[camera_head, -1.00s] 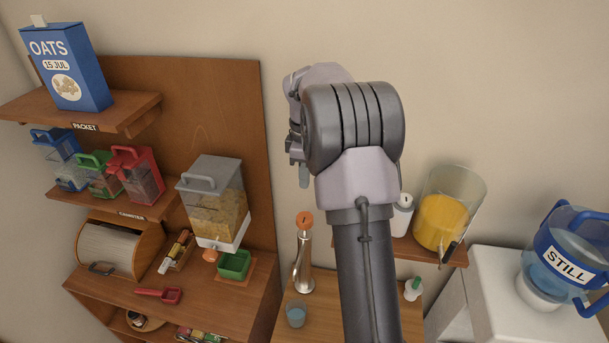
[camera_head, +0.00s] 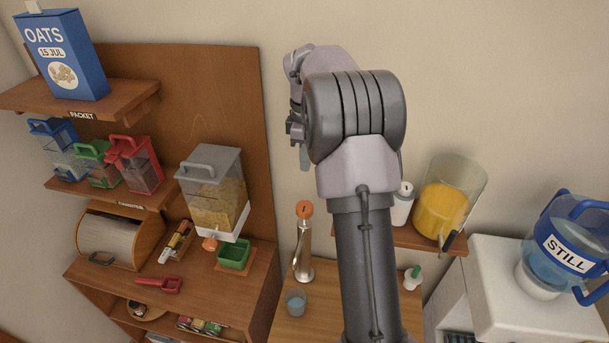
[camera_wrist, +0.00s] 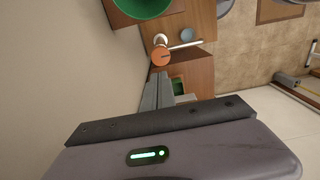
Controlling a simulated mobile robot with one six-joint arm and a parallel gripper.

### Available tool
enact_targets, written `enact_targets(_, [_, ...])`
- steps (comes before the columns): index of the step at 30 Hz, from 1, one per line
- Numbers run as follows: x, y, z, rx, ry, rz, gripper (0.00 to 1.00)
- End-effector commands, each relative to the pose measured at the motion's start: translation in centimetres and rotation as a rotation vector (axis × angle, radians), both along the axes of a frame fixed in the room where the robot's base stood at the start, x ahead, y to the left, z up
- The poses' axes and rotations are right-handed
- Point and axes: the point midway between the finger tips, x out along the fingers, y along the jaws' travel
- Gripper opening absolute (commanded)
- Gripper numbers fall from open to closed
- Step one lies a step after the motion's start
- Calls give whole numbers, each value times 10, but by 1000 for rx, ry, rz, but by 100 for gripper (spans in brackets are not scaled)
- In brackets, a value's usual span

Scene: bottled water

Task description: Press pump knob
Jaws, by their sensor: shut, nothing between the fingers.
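The pump (camera_head: 304,255) is a slim metal dispenser with a round orange knob (camera_head: 304,209) on top. It stands on a wooden counter in the middle of the head view. In the wrist view the knob (camera_wrist: 160,56) shows just past the fingertips. A small glass of blue liquid (camera_head: 296,302) stands at the pump's base. My gripper (camera_head: 304,160) is shut and empty, above the knob in the head view with a gap between them. In the wrist view my gripper (camera_wrist: 158,83) has its fingers together, pointing toward the knob.
A grain dispenser (camera_head: 213,190) and green tray (camera_head: 234,256) are left of the pump. A white bottle (camera_head: 402,205) and a yellow-filled container (camera_head: 443,208) sit on a shelf to the right. A small green-capped bottle (camera_head: 412,279) stands on the counter.

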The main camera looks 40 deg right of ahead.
Motion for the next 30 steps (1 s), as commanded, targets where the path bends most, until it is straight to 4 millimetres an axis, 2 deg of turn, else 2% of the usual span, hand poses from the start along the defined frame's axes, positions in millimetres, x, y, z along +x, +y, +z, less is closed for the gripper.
enact_targets(7, [0,0,-2,0,1,0,0])
enact_targets(10, [0,0,-11,2,3,0,0])
enact_targets(24, [-1,0,-109,2,4,0,0])
enact_targets(30, [0,0,-134,1,2,1,0])
